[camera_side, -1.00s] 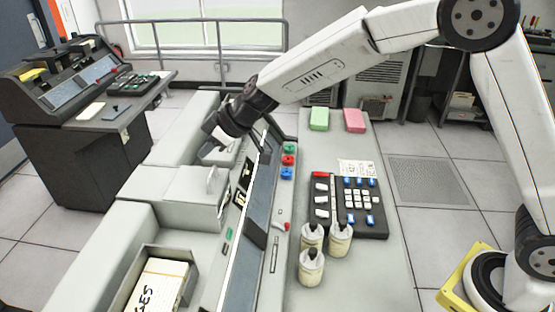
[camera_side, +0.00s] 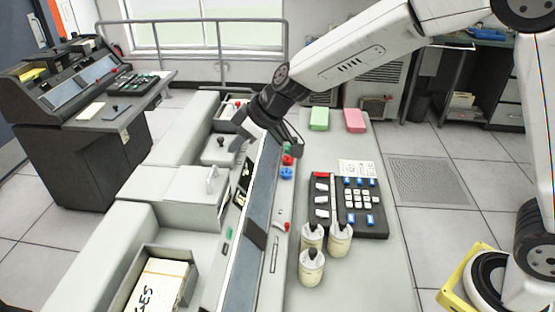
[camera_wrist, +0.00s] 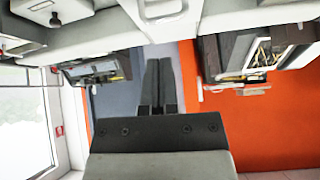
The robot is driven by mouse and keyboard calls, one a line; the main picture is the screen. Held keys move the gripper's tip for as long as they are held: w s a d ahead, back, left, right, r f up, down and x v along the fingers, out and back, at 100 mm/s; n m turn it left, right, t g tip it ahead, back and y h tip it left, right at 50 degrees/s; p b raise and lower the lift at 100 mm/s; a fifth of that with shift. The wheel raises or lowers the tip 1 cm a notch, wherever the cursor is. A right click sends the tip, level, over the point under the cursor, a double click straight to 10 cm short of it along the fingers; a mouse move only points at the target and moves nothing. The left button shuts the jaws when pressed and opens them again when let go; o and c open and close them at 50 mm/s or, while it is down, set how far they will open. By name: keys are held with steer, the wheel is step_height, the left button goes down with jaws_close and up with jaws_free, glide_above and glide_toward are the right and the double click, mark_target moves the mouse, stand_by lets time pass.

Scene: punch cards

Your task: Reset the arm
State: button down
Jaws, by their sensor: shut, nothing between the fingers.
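My gripper (camera_side: 238,146) hangs over the long grey console in the side view, in front of the boxy housings. In the wrist view my gripper (camera_wrist: 159,62) shows as two dark fingers side by side, shut with nothing between them. My arm reaches in from the right, bent, with the wrist above the console's sloped dark panel (camera_side: 262,200). An open grey tray (camera_side: 127,292) of cream punch cards (camera_side: 160,284) stands at the front left of the console.
A black keypad (camera_side: 378,222), several cream bottles (camera_side: 311,268), a green block (camera_side: 319,119) and a pink block (camera_side: 355,120) are on the grey desktop. Raised grey housings (camera_side: 185,190) line the console's left side. A second dark console (camera_side: 80,150) stands at the back left.

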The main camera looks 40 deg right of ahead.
steer(key=s+d+f+m+g+h, duration=0.1)
steer(key=s+d+f+m, duration=0.3)
steer(key=s+d, duration=0.4)
steer(key=s+d+f+m+g+h, duration=0.2)
steer(key=s+d, duration=0.7)
steer(key=s, duration=0.5)
step_height(320, 180, down, 3)
steer(key=shift+s+d+r+m+h, duration=0.1)
steer(key=shift+s+d+m+h, duration=0.25)
steer(key=shift+m+h, duration=0.65)
